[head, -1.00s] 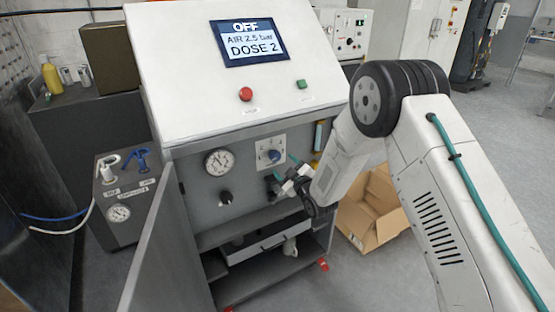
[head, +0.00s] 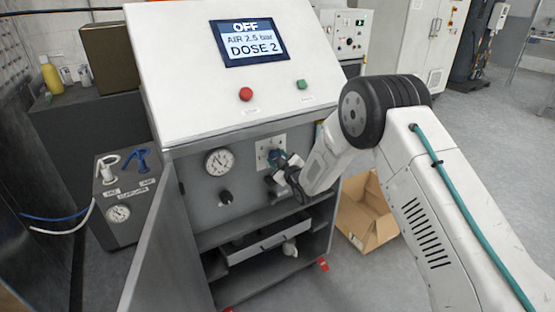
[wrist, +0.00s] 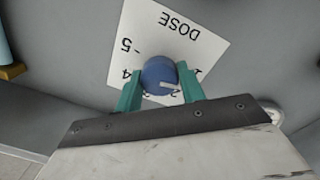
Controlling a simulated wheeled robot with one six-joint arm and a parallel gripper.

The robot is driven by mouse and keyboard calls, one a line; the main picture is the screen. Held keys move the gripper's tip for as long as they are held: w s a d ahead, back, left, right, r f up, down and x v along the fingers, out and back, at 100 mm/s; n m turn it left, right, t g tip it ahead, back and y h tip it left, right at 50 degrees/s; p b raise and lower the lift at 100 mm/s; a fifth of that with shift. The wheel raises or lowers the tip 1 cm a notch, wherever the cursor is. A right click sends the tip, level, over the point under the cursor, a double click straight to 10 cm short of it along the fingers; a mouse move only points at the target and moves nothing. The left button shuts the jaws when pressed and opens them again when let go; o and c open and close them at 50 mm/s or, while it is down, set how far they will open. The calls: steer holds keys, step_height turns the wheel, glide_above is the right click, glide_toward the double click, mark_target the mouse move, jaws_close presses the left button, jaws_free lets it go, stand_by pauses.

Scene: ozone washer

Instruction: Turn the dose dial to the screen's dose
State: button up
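The blue dose dial (wrist: 160,74) sits on a white DOSE plate (wrist: 188,42), which appears rotated in the wrist view. Its white pointer lies roughly between the 1 and the 2. My gripper (wrist: 160,84) has its teal fingers on either side of the dial, one left and one right. The fingers look spread, with little or no gap to the dial; firm contact cannot be made out. In the head view my gripper (head: 282,164) is at the dial plate (head: 267,150) and partly hides the dial. The screen (head: 248,42) reads OFF, AIR 2.5 bar, DOSE 2.
A pressure gauge (head: 218,162) and a black knob (head: 226,197) are on the panel left of my gripper. A red button (head: 246,94) and a green button (head: 302,85) are above. The open cabinet door (head: 155,250) stands left; a cardboard box (head: 365,215) lies right.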

steer(key=shift+m, duration=0.4)
steer(key=m, duration=0.4)
steer(key=shift+m, duration=0.3)
steer(key=m, duration=0.4)
steer(key=shift+r, duration=0.1)
steer(key=shift+m, duration=0.3)
steer(key=o, duration=1)
steer(key=shift+d, duration=0.1)
steer(key=shift+c, duration=0.2)
